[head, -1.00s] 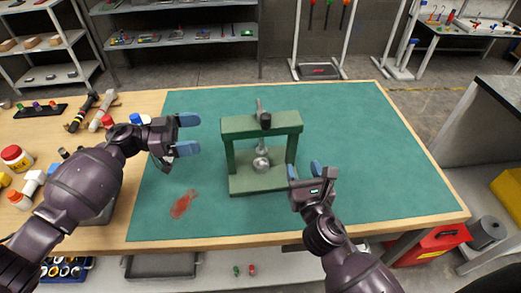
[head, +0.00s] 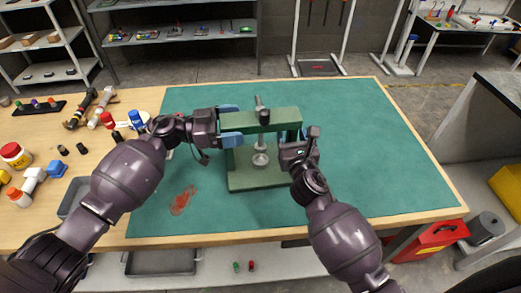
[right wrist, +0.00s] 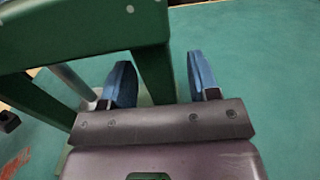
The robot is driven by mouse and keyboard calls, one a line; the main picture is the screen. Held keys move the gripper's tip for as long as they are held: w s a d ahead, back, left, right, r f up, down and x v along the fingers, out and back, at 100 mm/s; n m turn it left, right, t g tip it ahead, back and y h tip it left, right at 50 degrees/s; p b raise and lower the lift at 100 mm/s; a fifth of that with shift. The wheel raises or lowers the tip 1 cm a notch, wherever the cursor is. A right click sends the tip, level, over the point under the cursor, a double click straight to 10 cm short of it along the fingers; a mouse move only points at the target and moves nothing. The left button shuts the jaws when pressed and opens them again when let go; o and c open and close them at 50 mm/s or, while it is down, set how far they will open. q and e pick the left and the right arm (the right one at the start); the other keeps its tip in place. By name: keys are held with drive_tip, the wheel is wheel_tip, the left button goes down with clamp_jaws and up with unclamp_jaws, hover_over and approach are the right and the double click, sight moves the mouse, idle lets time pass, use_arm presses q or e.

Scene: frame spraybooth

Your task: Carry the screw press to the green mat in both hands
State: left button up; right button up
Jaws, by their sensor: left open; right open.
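The green screw press (head: 262,180) stands upright on the green mat (head: 370,150). It has a top beam, two posts, a base and a grey screw with a round metal foot. My left gripper (head: 230,124) is open at the left end of the beam, its blue fingers overlapping the beam end and left post. My right gripper (head: 298,136) is open at the right post and partly hides it. In the right wrist view, a green post of the press (right wrist: 153,72) shows between the open blue fingers (right wrist: 163,82); I cannot tell whether they touch it.
A red-brown stain (head: 183,200) marks the mat at front left. Bottles, a blue cap (head: 57,168) and tools crowd the wooden left part of the table. The mat's right side is clear. A red box (head: 437,240) sits below at right.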

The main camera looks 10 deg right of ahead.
use_arm(q)
drive_tip(key=shift+d, duration=0.3)
use_arm(e)
drive_tip(key=shift+w, duration=0.25)
use_arm(q)
drive_tip(key=shift+c, duration=0.2)
drive_tip(key=c, duration=1)
use_arm(e)
drive_tip(key=c, duration=1)
use_arm(q)
clamp_jaws()
use_arm(e)
clamp_jaws()
use_arm(q)
drive_tip(key=shift+w+r, duration=0.15)
drive_tip(key=shift+r, duration=0.15)
use_arm(e)
drive_tip(key=shift+w+r, duration=0.1)
drive_tip(key=shift+r, duration=0.15)
